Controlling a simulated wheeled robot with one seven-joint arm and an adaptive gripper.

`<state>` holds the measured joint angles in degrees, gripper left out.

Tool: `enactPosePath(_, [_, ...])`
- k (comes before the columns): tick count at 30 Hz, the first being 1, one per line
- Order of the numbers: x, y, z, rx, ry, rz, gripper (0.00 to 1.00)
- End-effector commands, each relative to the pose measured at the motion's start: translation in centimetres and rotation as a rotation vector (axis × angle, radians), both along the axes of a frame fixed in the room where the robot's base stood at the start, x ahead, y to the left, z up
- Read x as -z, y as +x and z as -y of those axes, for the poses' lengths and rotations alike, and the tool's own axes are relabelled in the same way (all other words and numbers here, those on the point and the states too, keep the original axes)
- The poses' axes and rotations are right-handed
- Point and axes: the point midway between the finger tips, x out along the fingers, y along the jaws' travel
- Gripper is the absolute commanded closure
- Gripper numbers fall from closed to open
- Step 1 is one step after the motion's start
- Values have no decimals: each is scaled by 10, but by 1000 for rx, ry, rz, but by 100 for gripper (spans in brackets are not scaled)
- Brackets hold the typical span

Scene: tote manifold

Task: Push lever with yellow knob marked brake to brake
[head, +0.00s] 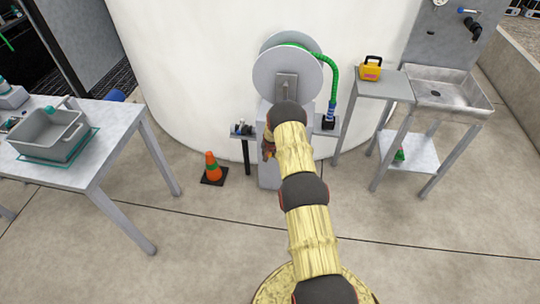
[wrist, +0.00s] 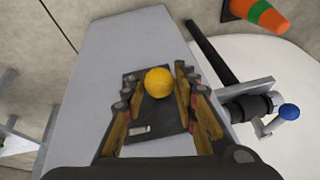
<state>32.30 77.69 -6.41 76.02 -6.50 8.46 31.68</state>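The yellow knob (wrist: 159,82) shows in the wrist view as a round ball above a dark plate (wrist: 150,113) with a small white label. The label is too small to read. The plate is on the grey face of a pedestal (wrist: 105,75). My gripper (wrist: 157,77) is open, with one finger on each side of the knob. Small gaps seem to show between knob and fingers; I cannot tell whether either touches. The lever's shaft is hidden under the knob. In the head view my arm covers the knob and much of the pedestal (head: 268,178).
A valve with a blue knob (wrist: 289,111) stands beside the pedestal. A hose reel (head: 287,70) with a green hose (head: 333,80) sits on top. An orange-green cone (head: 211,167) is on the floor. A table (head: 95,140) with a grey tote (head: 48,135) is left; a sink (head: 440,90) is right.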

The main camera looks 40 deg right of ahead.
Motion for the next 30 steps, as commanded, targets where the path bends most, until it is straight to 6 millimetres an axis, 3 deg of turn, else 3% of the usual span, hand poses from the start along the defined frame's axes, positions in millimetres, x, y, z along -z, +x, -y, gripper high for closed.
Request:
enactPosePath(5, [0, 0, 0, 0, 0, 0, 71])
enactPosePath(20, [0, -1, 0, 0, 0, -1, 99])
enactPosePath(30, [0, -1, 0, 0, 1, -2, 100])
